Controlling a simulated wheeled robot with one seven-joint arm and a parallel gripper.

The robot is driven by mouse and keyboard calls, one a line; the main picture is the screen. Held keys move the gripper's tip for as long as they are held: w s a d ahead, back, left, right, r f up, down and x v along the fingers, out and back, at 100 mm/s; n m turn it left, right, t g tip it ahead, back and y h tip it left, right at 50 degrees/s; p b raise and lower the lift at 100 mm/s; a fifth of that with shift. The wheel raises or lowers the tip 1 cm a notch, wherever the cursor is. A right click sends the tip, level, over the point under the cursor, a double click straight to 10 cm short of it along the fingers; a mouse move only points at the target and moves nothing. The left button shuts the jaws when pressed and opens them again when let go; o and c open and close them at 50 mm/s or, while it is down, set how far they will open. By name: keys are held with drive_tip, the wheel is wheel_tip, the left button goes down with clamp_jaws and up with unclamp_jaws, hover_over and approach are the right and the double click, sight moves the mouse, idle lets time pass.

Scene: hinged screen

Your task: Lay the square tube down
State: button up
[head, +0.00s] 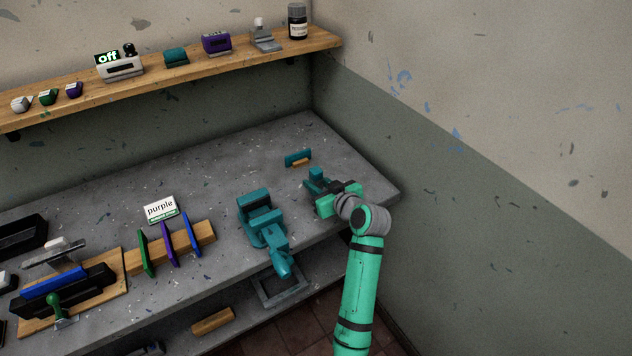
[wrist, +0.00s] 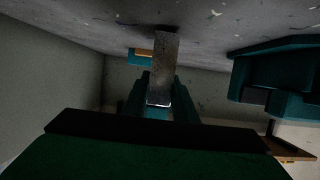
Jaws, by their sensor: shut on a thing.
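The square tube (wrist: 164,65) is a grey, straight-sided bar in the wrist view. My gripper (wrist: 160,90) is shut on its near end, with one teal finger on each side. The tube's far end reaches to a dark shadow on the grey bench top; I cannot tell whether it touches. In the head view my gripper (head: 317,178) is low over the right end of the bench (head: 205,282), and I cannot make out the tube there.
A small teal block with a wooden piece (head: 299,158) stands just behind my gripper. A large teal vise-like device (head: 261,218) is to the left. Farther left is a wooden rack (head: 206,232) with upright coloured plates. A shelf (head: 217,60) runs above; the wall is close on the right.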

drive_tip(key=shift+f, duration=0.35)
drive_tip(key=o, duration=1.1)
drive_tip(key=shift+o, duration=0.2)
drive_tip(key=shift+s, duration=0.1)
drive_tip(key=v, duration=1)
drive_tip(key=shift+s+d, duration=0.2)
drive_tip(key=shift+d, duration=0.05)
drive_tip(key=shift+r, duration=0.1)
